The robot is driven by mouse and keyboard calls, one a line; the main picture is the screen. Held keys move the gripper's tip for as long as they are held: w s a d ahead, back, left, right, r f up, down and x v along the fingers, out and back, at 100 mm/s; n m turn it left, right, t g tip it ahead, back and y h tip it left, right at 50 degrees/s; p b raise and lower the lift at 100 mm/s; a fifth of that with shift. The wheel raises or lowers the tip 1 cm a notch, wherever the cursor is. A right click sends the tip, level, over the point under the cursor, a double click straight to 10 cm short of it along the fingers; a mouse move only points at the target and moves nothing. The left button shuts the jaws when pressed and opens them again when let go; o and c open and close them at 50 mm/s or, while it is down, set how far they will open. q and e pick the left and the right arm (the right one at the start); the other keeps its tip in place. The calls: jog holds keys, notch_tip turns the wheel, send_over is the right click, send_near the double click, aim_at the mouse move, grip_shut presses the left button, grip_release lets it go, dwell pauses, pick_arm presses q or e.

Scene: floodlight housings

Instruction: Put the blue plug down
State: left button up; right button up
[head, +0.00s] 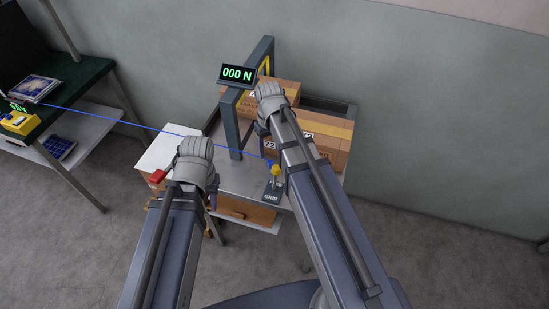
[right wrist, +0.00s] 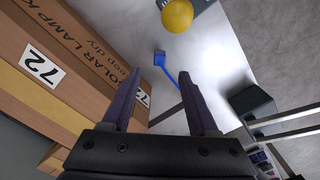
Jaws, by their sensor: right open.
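The blue plug (right wrist: 160,57) lies on the pale tabletop in the right wrist view, with its blue cable (right wrist: 172,79) trailing from it. It lies just beyond my right fingertips, outside the jaws. In the head view the plug is a small blue spot (head: 270,162) beside a yellow knob, and the cable (head: 130,122) runs left to the green-topped bench. My right gripper (right wrist: 160,76) is open and empty; in the head view it (head: 261,143) is above the table. My left gripper (head: 212,200) is over the table's front left; its fingers are mostly hidden.
The yellow knob (right wrist: 176,15) stands by a dark plate marked GRIP (head: 271,195). Brown cartons (head: 325,150) stand right and behind. A dark frame (head: 232,125) with a "000 N" display (head: 237,75) rises mid-table. A red object (head: 157,176) is left of my left gripper.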

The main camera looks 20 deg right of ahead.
aim_at(270, 162)
jog(key=shift+s+a+f+b, duration=0.1)
jog(key=shift+f+b, duration=0.25)
notch_tip(270, 162, down, 7)
jog(key=b, duration=0.7)
jog(key=shift+f, duration=0.15)
grip_shut()
dwell(0.3)
